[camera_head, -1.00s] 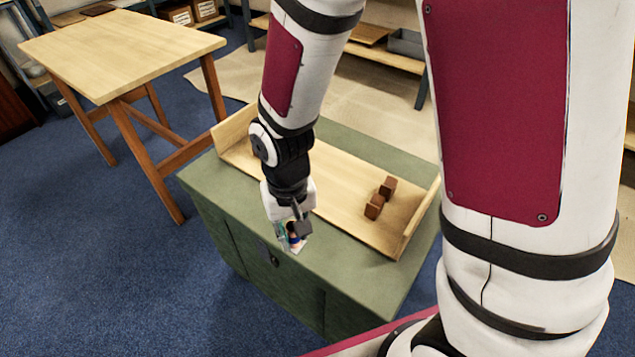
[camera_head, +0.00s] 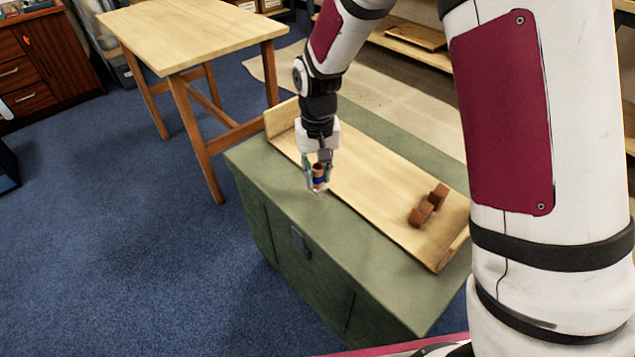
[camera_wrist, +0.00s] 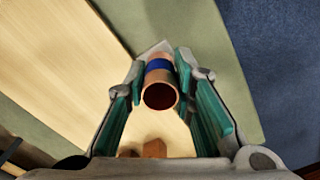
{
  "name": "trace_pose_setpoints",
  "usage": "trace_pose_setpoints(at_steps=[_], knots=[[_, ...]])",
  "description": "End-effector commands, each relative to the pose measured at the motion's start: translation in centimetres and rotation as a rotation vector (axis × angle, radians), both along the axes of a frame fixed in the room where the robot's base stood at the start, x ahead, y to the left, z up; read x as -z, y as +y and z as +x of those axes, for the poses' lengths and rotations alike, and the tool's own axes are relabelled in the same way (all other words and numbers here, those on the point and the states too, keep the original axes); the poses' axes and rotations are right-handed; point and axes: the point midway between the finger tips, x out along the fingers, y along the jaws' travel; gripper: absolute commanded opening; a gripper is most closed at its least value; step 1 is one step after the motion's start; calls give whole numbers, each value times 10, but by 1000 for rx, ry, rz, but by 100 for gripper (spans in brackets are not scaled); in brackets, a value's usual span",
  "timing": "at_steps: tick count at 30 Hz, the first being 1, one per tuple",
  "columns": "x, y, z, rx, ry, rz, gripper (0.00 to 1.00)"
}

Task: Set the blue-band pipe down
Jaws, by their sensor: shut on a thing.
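The blue-band pipe (camera_head: 319,175) is a short copper tube with a blue band around it. My gripper (camera_head: 319,178) is shut on it and holds it over the front edge area of the green cabinet (camera_head: 340,235), beside the wooden tray (camera_head: 365,190). In the wrist view the pipe (camera_wrist: 160,88) sits between the two teal-padded fingers, its open end facing the camera. I cannot tell whether its far end touches the cabinet top.
The cabinet top in front of the tray is bare. A wooden table (camera_head: 190,35) stands at the back left. Blue carpet (camera_head: 120,250) lies around.

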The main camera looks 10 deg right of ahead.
Motion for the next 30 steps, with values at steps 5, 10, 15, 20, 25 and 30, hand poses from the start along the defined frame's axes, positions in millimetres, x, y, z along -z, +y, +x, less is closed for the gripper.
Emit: trace_pose_setpoints(at_steps=[5,10,15,20,25,30], knots=[[24,0,4,0,1,0,0],[37,0,4,0,-1,0,0],[36,0,4,0,-2,0,0],[40,0,4,0,-1,0,0],[39,0,4,0,-1,0,43],[38,0,4,0,-1,0,43]])
